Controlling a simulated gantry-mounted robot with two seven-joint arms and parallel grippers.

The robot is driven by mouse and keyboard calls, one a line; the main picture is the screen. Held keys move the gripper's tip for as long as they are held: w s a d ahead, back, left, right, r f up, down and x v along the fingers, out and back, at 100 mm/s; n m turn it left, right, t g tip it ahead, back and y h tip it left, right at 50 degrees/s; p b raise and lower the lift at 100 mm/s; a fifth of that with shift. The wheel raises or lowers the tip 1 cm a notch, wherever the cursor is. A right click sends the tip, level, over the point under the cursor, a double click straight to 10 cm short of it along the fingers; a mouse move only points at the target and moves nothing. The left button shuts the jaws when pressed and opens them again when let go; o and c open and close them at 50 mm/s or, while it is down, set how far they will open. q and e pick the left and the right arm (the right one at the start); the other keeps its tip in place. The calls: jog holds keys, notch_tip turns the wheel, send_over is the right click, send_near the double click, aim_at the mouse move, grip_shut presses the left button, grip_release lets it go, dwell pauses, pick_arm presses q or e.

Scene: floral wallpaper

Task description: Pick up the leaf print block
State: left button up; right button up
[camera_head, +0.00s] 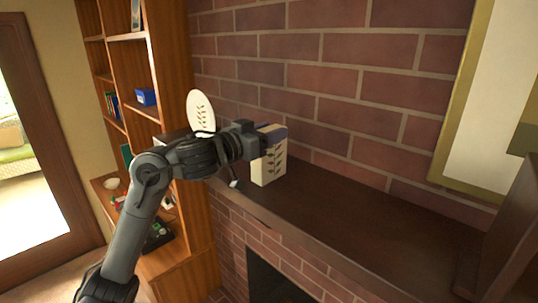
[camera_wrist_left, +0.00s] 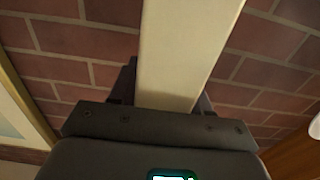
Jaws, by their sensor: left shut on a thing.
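The leaf print block (camera_head: 269,167) is a cream upright box with a column of dark and reddish leaves on its face. It is at the dark mantel shelf, near the brick wall; I cannot tell whether its base touches the shelf. My left gripper (camera_head: 270,134) is shut on its upper part, coming from the left. In the left wrist view the plain cream side of the block (camera_wrist_left: 188,45) runs up from between the gripper's dark fingers (camera_wrist_left: 168,95). The fingers hide part of the block's top. My right gripper is not in view.
An oval cream plaque with leaf print (camera_head: 201,112) stands behind my left wrist, left of the block. A wooden bookshelf (camera_head: 170,75) rises at the left. The mantel (camera_head: 345,205) is clear to the right, up to a dark wooden piece (camera_head: 510,235). A gold-framed picture (camera_head: 463,95) hangs right.

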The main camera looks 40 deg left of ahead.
pick_arm(q)
grip_shut()
jog(key=shift+r, duration=0.2)
